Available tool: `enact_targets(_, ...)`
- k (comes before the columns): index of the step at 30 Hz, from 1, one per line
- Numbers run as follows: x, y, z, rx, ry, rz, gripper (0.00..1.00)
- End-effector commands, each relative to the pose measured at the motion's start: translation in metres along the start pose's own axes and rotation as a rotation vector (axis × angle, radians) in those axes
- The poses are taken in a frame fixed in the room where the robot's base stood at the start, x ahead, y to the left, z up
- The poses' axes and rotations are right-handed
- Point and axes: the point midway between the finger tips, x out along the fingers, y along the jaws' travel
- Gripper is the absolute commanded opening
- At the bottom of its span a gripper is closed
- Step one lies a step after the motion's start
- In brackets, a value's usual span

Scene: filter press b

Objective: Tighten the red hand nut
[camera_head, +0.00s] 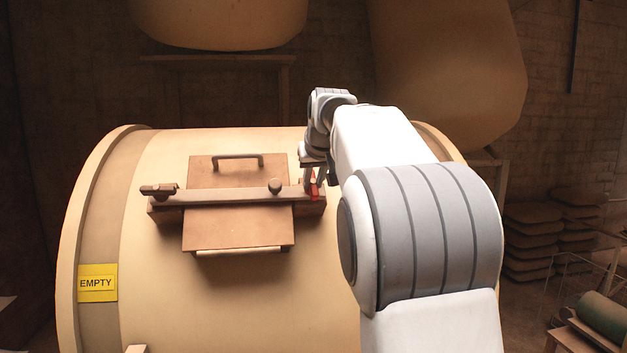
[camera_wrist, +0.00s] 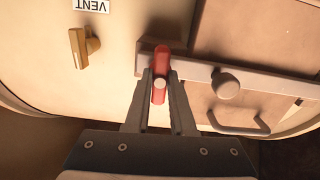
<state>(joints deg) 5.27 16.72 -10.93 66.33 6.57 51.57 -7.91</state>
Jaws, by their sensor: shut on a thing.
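The red hand nut (camera_wrist: 161,58) sits at the end of the hatch's clamp bar (camera_wrist: 200,73). In the wrist view its red bar points up and down the picture, with a pale round stud end at its middle. My gripper (camera_wrist: 160,88) is shut on the red hand nut, one finger on each side of it. In the head view the red hand nut (camera_head: 314,186) shows as a small red patch at the bar's right end. My gripper (camera_head: 318,180) comes down on it from above, and my arm stands close on its right.
The hatch cover (camera_head: 238,228) lies under the bar on a large tan drum (camera_head: 150,200), with a handle (camera_head: 238,157) and a round knob (camera_head: 274,186). A yellow EMPTY sign (camera_head: 97,283) is at left. A brass lever (camera_wrist: 80,47) and VENT label (camera_wrist: 91,6) lie near the nut.

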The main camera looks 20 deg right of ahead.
Motion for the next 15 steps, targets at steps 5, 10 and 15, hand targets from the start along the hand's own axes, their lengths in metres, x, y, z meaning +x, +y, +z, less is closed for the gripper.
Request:
enact_targets(5,-0.0006,-0.0001,-0.0007,0.003,0.002,0.0,0.0)
enact_targets(10,-0.0006,-0.0001,-0.0008,0.002,0.003,0.0,0.0)
enact_targets(15,-0.0005,-0.0001,-0.0006,0.002,0.002,0.0,0.49)
